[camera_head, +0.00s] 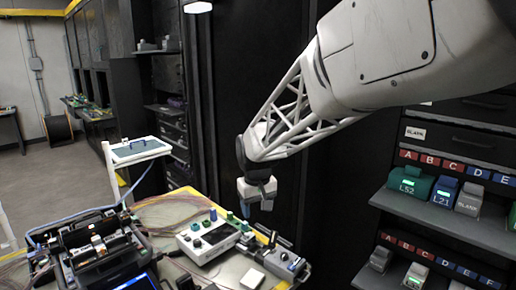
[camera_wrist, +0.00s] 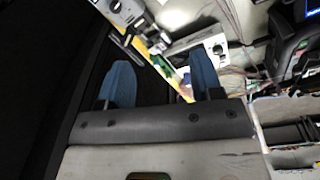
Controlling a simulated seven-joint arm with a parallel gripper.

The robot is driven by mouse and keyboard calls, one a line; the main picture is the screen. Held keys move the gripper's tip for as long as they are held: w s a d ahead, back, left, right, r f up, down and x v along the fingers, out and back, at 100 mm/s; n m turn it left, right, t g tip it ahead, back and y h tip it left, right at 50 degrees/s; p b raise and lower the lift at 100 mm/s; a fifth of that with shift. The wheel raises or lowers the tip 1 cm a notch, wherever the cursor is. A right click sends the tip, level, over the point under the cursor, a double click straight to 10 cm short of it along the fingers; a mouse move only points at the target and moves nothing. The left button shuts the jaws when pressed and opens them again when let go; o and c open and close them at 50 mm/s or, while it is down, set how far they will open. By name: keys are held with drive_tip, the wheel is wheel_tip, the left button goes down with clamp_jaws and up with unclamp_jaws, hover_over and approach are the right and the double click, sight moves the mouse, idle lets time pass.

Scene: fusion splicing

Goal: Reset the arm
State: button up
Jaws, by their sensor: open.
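My gripper (camera_head: 267,204) hangs at the end of the white lattice arm in the head view, above the right back edge of the workbench. In the wrist view its two blue fingers (camera_wrist: 162,84) stand well apart with nothing between them. The gripper is open and empty, and it touches nothing that I can see.
The bench (camera_head: 172,213) holds a fusion splicer (camera_head: 95,250) at the left, a white control box with knobs (camera_head: 208,238) and a small grey device (camera_head: 280,262). Labelled shelves (camera_head: 440,217) with coloured modules stand at the right. A dark cabinet stands behind my gripper.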

drive_tip(key=s+d+r+m+t, duration=0.1)
drive_tip(key=s+d+r, duration=0.1)
drive_tip(key=s+d, duration=0.5)
drive_tip(key=s+d+r+m, duration=0.2)
drive_tip(key=s+d, duration=0.4)
drive_tip(key=s, duration=0.4)
drive_tip(key=s+d+f+m, duration=0.1)
drive_tip(key=s+d, duration=0.2)
drive_tip(key=s, duration=0.5)
drive_tip(key=s+d+f+m, duration=0.1)
drive_tip(key=s+d, duration=0.1)
drive_tip(key=s, duration=0.6)
drive_tip(key=shift+d+t, duration=0.3)
drive_tip(key=shift+d, duration=0.1)
drive_tip(key=shift+f, duration=0.1)
drive_tip(key=shift+c, duration=0.2)
